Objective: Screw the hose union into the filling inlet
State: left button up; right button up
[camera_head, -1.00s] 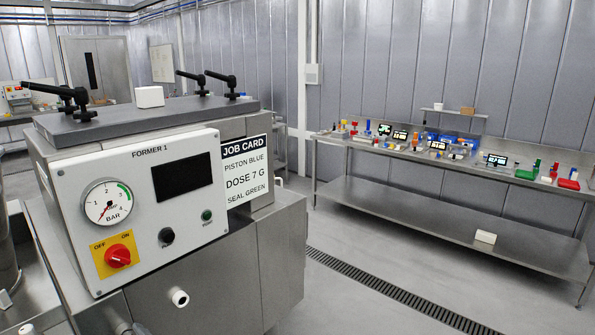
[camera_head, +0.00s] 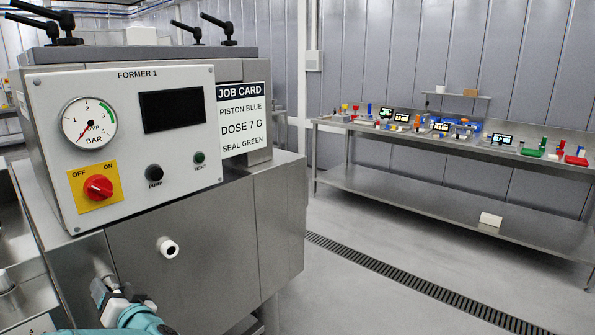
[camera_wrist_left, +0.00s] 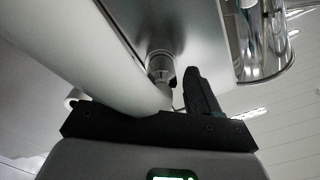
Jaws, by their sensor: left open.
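A white round fitting (camera_head: 168,247) with a dark bore sticks out of the front of the steel machine marked FORMER 1 (camera_head: 205,280). I cannot be sure that it is the filling inlet. My left gripper (camera_head: 112,294) is at the bottom left, below and left of that fitting and apart from it; its fingers are hard to make out there. In the left wrist view my left gripper is open, with one black finger (camera_wrist_left: 200,92) showing. A thick pale pipe or hose (camera_wrist_left: 105,50) crosses in front and hides the other side. A grey metal collar (camera_wrist_left: 160,65) lies beyond; I cannot tell if it is the union.
The control panel (camera_head: 130,150) has a gauge, a red switch and small buttons. A job card (camera_head: 244,120) hangs beside it. A long steel bench (camera_head: 440,182) with several small coloured items stands at the right wall. The floor between, with a drain grate (camera_head: 400,287), is open.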

pick_arm(q)
jog(key=shift+f+n+b, duration=0.3)
jog(key=shift+n+b, duration=0.1)
jog(key=shift+n, duration=0.3)
jog(key=shift+r+n, duration=0.2)
jog(key=shift+n, duration=0.2)
jog(key=n+b, duration=0.6)
jog(key=b, duration=0.1)
jog(key=n+b, duration=0.3)
jog(key=shift+f+n+b, duration=0.35)
jog(key=shift+f+n, duration=0.05)
jog(key=shift+r+n+b, duration=0.25)
jog(key=shift+n+b, duration=0.05)
jog(key=shift+n, duration=0.3)
jog(key=shift+r+n, duration=0.2)
jog(key=shift+n, duration=0.1)
jog(key=shift+r, duration=0.1)
pick_arm(e)
notch_tip(320, 180, down, 13)
pick_arm(q)
jog(key=shift+p, duration=0.3)
